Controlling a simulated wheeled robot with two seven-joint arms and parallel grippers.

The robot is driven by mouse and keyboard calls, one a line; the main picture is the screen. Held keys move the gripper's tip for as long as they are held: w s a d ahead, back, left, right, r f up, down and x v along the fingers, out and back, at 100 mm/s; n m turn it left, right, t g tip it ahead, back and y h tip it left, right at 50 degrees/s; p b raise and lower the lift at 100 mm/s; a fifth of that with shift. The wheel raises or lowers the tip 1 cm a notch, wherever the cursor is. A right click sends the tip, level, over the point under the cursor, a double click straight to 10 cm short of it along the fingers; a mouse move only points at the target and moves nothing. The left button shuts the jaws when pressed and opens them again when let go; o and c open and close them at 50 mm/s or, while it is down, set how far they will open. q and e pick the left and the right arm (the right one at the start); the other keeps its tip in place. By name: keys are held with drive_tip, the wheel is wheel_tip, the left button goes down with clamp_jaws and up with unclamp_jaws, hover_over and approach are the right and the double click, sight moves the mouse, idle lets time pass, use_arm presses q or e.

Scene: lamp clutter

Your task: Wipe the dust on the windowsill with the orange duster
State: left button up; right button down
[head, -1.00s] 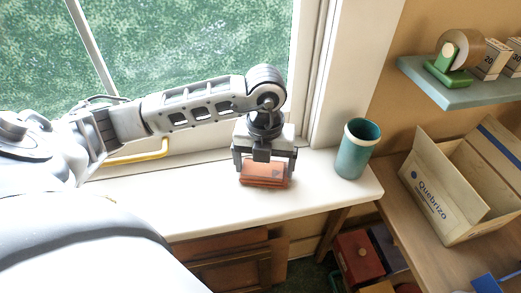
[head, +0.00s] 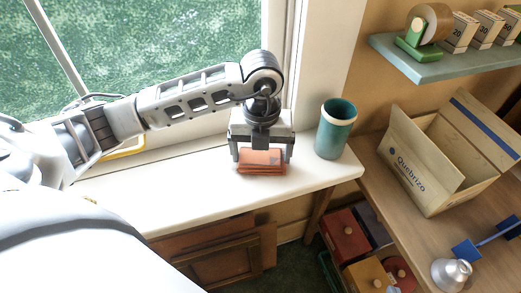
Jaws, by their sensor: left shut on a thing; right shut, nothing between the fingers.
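The orange duster (head: 261,168) rests on, or just over, the white windowsill (head: 190,190), toward its right end. My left gripper (head: 262,152) points down from above and is shut on the duster. It hides the duster's top. No dust can be made out clearly on the bare part of the sill, and whatever lies under the duster is hidden. My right gripper is not in view.
A teal cup (head: 332,140) stands on the sill just right of the duster. An open cardboard box (head: 420,180) and a silver lamp head (head: 451,272) are on the wooden desk at right. A shelf (head: 440,62) holds a tape dispenser (head: 424,30).

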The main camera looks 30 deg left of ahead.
sight(241, 155)
use_arm(q)
drive_tip(key=shift+s+a, duration=0.4)
drive_tip(key=shift+a, duration=0.3)
drive_tip(key=shift+s+a, duration=0.35)
drive_tip(key=shift+a, duration=0.35)
drive_tip(key=shift+s+a+f+b, duration=0.15)
drive_tip(key=shift+s+a+b, duration=0.15)
drive_tip(key=shift+a, duration=0.3)
drive_tip(key=o, duration=0.3)
drive_tip(key=c, duration=0.3)
wheel_tip(241, 155, up, 5)
drive_tip(key=p, duration=0.4)
